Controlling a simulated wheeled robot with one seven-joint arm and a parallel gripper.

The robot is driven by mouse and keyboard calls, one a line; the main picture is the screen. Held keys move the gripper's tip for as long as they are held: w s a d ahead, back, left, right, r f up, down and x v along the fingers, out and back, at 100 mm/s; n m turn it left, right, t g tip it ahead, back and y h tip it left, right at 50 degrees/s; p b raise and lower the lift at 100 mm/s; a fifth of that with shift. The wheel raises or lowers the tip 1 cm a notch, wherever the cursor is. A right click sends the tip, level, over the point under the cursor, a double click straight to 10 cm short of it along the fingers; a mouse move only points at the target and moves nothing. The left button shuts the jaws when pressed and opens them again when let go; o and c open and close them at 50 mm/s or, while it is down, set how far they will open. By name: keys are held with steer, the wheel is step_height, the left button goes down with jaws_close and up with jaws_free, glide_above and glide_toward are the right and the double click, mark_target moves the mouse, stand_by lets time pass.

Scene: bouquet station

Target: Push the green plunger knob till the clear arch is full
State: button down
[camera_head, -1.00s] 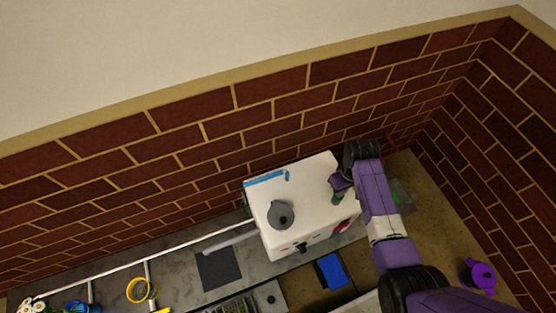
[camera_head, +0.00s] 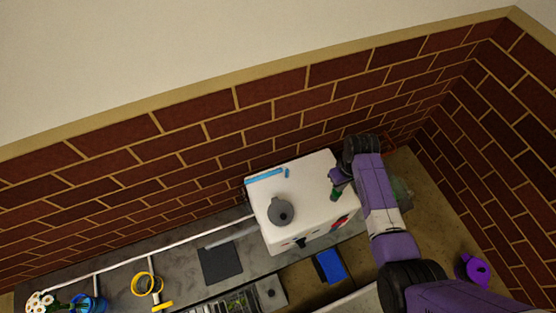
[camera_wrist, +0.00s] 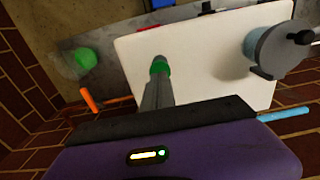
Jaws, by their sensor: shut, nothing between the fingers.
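The white box-shaped machine (camera_head: 310,215) stands on the counter by the brick wall. It also shows in the wrist view (camera_wrist: 205,75). My gripper (camera_head: 338,184) is over its right end, pointing down. In the wrist view my shut fingers (camera_wrist: 158,84) end at a small green knob (camera_wrist: 160,66), and no gap shows between them. I cannot tell if they press it. The knob shows as a green spot (camera_head: 335,195) in the head view. I cannot make out the clear arch or its fill.
A grey round part (camera_head: 280,211) sits on the machine's top. A clear rounded thing (camera_head: 403,193) with green in it stands right of the machine, partly behind my arm. A blue block (camera_head: 329,266), a purple pot (camera_head: 474,271) and a yellow ring (camera_head: 146,284) lie around.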

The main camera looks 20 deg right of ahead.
steer(key=shift+f+b, duration=1.55)
steer(key=shift+f, duration=0.7)
steer(key=shift+r, duration=0.1)
steer(key=shift+r+p, duration=2.25)
steer(key=shift+p, duration=0.2)
step_height(320, 180, up, 9)
steer(key=p, duration=0.9)
